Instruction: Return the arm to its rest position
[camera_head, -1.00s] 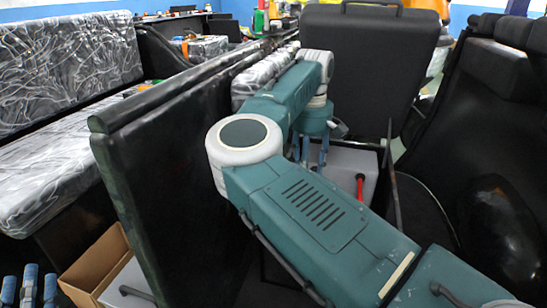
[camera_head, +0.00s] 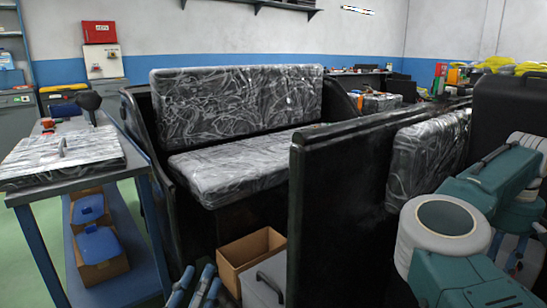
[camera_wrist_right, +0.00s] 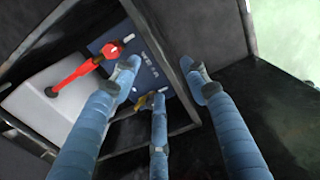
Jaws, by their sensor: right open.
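My right arm (camera_head: 470,245), teal with a pale round joint, reaches over a dark partition at the right of the head view; its hand is out of that view. In the right wrist view my right gripper (camera_wrist_right: 160,80) has its blue fingers spread and empty. Below it is a compartment with a dark blue lettered box (camera_wrist_right: 140,57) and a red-handled item (camera_wrist_right: 88,70) beside a grey-white block. My left gripper (camera_head: 199,285) shows at the bottom of the head view, its blue fingers apart with nothing between them.
A black vehicle body with a plastic-wrapped seat (camera_head: 240,165) fills the middle. The dark partition (camera_head: 335,200) stands beside my right arm. An open cardboard box (camera_head: 250,252) is near my left gripper. A metal workbench (camera_head: 60,190) stands at left; green floor shows around it.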

